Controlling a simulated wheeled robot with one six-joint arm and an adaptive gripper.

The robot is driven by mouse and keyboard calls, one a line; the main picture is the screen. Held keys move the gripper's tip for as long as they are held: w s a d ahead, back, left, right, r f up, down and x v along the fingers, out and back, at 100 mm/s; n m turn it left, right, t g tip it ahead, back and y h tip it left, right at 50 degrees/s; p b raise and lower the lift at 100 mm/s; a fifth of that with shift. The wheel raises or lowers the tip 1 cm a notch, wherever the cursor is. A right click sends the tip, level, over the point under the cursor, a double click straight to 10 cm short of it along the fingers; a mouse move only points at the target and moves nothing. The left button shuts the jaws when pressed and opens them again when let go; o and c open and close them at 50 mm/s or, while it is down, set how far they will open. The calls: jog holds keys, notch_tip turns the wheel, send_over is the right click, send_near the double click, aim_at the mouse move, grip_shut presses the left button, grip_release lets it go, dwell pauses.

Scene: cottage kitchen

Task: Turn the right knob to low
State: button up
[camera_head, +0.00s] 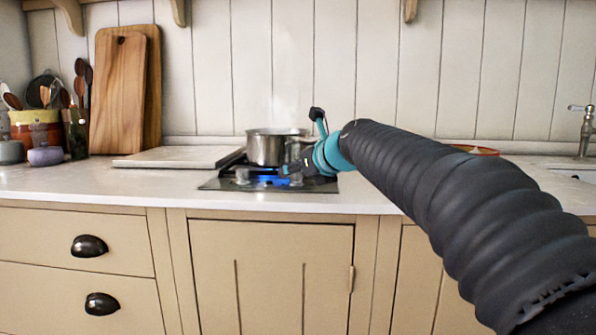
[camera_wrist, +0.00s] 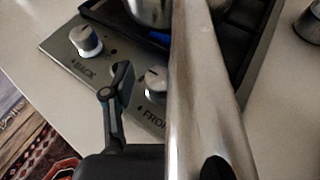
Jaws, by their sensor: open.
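Two silver knobs sit on the front strip of the dark hob. The right knob (camera_wrist: 154,82), beside the label starting "FRO", has its right side hidden by the pot's long handle (camera_wrist: 200,100) in the wrist view. The left knob (camera_wrist: 86,40), labelled "BACK", is in full view and also shows in the head view (camera_head: 242,176). My gripper (camera_head: 288,171) is at the hob's front right, close to the right knob. One dark finger (camera_wrist: 121,82) shows just left of that knob, apparently apart from it. The other finger is mostly hidden behind the handle.
A metal pot (camera_head: 268,148) stands on the hob (camera_head: 225,186), with a blue flame (camera_head: 266,180) below it. Its handle crosses close in front of the wrist camera. A pale board (camera_head: 180,157) lies left of the hob. The counter (camera_head: 110,186) at front left is clear.

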grip_shut()
jog(key=shift+n+g+y, duration=0.3)
jog(key=shift+n+y, duration=0.2)
jog(key=n+g+y+p, duration=0.2)
jog(key=shift+w+d+r+n, duration=0.15)
jog(key=shift+d+r+n, duration=0.05)
jog(key=shift+n, duration=0.2)
jog(key=n+g+y+p, duration=0.2)
jog(key=g, duration=0.1)
jog(key=shift+w+n+p, duration=0.1)
jog(key=shift+n+p, duration=0.3)
jog(key=n+g, duration=0.2)
jog(key=n+g+y, duration=0.1)
jog(key=g, duration=0.1)
jog(key=shift+w+f, duration=0.15)
jog(key=shift+f, duration=0.1)
jog(key=shift+n+g, duration=2.1)
jog(key=shift+g, duration=0.1)
